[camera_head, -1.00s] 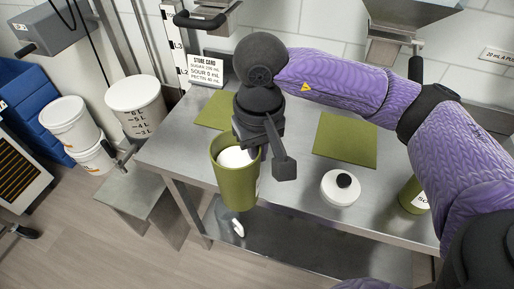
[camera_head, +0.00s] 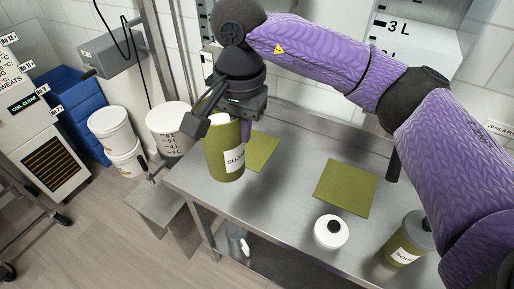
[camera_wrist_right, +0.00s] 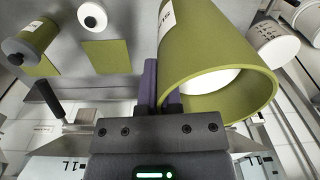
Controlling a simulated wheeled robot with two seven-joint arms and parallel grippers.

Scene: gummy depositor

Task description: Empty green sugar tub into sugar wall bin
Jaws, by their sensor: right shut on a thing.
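The green sugar tub (camera_head: 226,158) hangs upright or nearly so above the left part of the steel table, its label facing the head camera. White contents (camera_head: 222,117) show near its rim. My right gripper (camera_head: 212,112) is shut on the tub at its rim. In the right wrist view the tub (camera_wrist_right: 215,45) fills the upper right, with the fingers (camera_wrist_right: 160,95) at its wall and white inside its mouth. Wall bins with litre marks show at the top of the head view, one at right (camera_head: 415,42); I cannot tell which is for sugar. My left gripper is not in view.
On the table (camera_head: 290,205) are two green mats (camera_head: 345,187) (camera_head: 263,150), a white lid with a black knob (camera_head: 330,232) and a green tub labelled SOUR (camera_head: 404,246). White buckets (camera_head: 115,132) (camera_head: 168,120) and blue crates (camera_head: 75,100) stand at left.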

